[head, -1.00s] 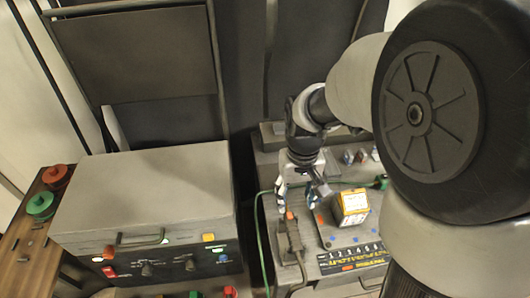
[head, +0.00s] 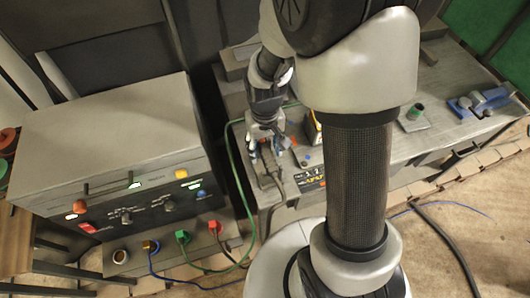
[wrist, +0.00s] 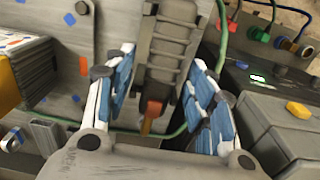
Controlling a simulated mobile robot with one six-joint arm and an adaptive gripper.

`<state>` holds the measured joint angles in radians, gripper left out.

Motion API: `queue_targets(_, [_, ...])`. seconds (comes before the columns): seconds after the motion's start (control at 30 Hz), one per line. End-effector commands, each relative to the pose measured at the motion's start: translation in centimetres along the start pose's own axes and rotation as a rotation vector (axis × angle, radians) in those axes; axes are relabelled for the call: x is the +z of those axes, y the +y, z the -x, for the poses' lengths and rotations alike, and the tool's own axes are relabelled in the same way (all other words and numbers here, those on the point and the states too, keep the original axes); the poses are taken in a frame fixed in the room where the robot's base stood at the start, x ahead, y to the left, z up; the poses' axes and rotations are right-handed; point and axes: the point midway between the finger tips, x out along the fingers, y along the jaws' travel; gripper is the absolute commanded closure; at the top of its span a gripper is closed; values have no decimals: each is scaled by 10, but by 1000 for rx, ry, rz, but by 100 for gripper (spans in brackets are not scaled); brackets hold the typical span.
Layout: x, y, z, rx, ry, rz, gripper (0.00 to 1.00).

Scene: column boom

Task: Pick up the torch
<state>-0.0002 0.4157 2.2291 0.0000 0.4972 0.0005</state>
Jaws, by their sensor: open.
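The torch (wrist: 170,45) appears to be the grey ribbed body with a red-orange part, lying between my fingers in the wrist view. My gripper (wrist: 160,68) is open, with one blue-padded finger on each side of it. I see gaps beside the torch and cannot tell whether either finger touches it. In the head view my gripper (head: 267,155) is low over the grey bench (head: 385,148), and it mostly hides the torch there.
An orange-and-white box (wrist: 22,62) stands left of my gripper in the wrist view. A green cable (head: 232,165) runs beside the bench. A grey control box (head: 115,120) with knobs and lamps stands to the left. A blue vise (head: 482,101) sits at the bench's right end.

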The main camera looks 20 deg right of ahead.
Motion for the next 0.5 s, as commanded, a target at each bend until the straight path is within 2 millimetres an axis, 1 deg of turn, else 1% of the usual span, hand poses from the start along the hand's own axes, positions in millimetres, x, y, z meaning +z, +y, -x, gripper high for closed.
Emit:
queue_targets(0.03, [1,0,-12,0,-3,0,50])
queue_targets(0.13, [0,0,-20,0,-1,0,50])
queue_targets(0.33, [0,0,-20,0,1,0,50])
queue_targets(0.5, [0,0,-20,0,1,0,61])
